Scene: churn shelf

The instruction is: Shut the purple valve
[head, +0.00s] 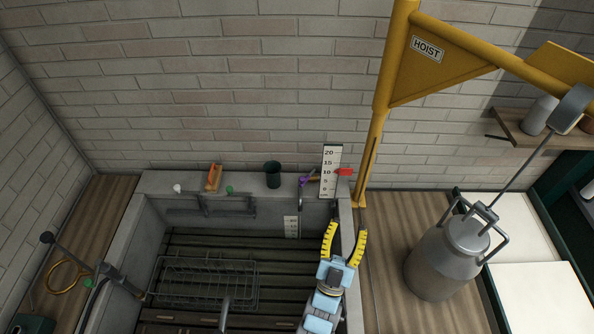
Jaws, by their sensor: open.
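The purple valve (305,180) is a small purple handle on the back rim of the sunken basin, just left of the white scale plate. A thin grey spout or pipe hangs below it. The exact turn of the handle is too small to tell. My gripper (346,230) has yellow fingers spread apart, open and empty. It is in front of the valve and a little to its right, near the basin's right wall, not touching the valve.
The white scale plate (330,170) with a red pointer (344,171) stands right of the valve. A dark green cup (273,174) is left of it. The yellow hoist post (375,130) rises at the right, beside a metal churn (446,260). A wire rack (205,282) lies in the basin.

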